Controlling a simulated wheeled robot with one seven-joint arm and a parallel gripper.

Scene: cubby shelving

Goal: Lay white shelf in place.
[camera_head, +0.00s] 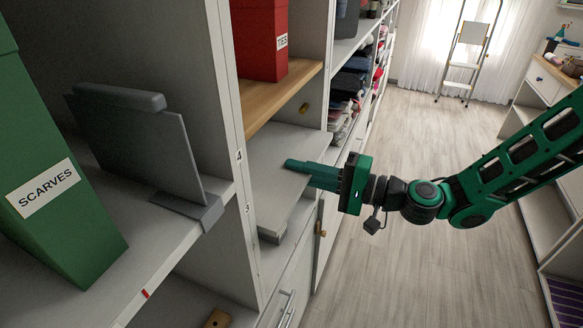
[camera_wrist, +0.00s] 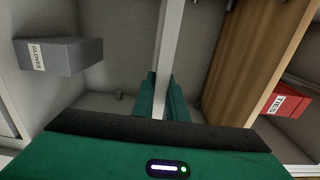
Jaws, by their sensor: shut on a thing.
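The white shelf (camera_head: 285,160) is a flat pale board inside the cubby bay beside the labels 3 and 4, below a wooden shelf. In the wrist view the white shelf (camera_wrist: 171,45) shows edge-on as a narrow pale strip between my fingers. My gripper (camera_head: 300,166) is shut on its outer edge at the front of the bay, and its green fingers also show in the wrist view (camera_wrist: 162,95).
A red TIES box (camera_head: 262,40) stands on the wooden shelf (camera_head: 282,98) just above. A grey GLOVES box (camera_wrist: 62,56) is on the other side of the board. The floor at right is clear.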

